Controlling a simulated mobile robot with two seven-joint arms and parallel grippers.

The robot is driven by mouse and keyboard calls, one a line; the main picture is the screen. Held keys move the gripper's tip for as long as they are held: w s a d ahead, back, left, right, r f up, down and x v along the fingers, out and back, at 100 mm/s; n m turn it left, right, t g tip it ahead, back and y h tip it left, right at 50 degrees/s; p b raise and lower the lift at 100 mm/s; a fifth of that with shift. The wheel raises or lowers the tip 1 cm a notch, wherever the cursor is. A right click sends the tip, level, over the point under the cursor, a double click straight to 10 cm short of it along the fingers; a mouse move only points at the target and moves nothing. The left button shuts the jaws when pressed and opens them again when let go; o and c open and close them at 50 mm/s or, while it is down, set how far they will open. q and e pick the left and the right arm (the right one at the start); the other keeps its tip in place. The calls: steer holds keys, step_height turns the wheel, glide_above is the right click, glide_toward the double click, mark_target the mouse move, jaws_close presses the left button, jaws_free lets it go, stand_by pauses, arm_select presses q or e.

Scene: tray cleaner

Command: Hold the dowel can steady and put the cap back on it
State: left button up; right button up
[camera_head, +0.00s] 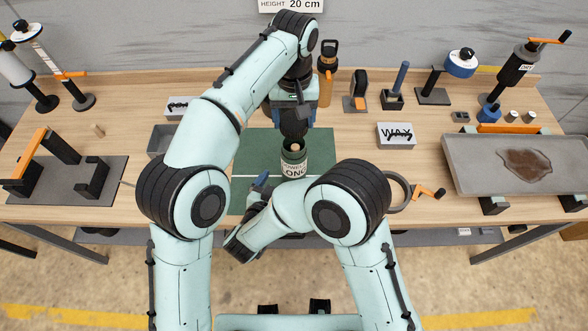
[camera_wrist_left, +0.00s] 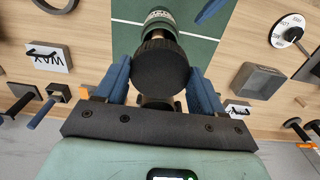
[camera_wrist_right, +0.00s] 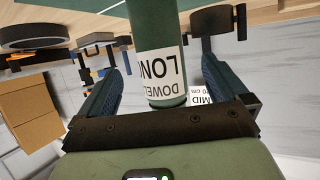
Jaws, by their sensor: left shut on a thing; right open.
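The dowel can (camera_head: 294,166) is green with a white label reading DOWEL and LONG. It stands upright on the green mat (camera_head: 253,150), its top open with something tan inside. My left gripper (camera_head: 293,108) is shut on the round black cap (camera_wrist_left: 160,66) and holds it above the can, apart from the rim. In the left wrist view the can (camera_wrist_left: 160,22) lies just beyond the cap. My right gripper (camera_wrist_right: 160,88) is open low beside the can; in its wrist view the can (camera_wrist_right: 158,50) stands between the two spread fingers, with gaps on both sides.
A grey WAX box (camera_head: 396,135) stands right of the mat, with a tape ring (camera_head: 398,193) nearer the front edge. A grey open bin (camera_head: 160,141) is left of the mat. An orange bottle (camera_head: 326,85) stands behind. A large tray (camera_head: 470,172) is at the right.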

steer(key=x, duration=0.9)
steer(key=c, duration=1.4)
arm_select(q)
steer(key=shift+f, duration=2.55)
arm_select(e)
steer(key=shift+c, duration=0.3)
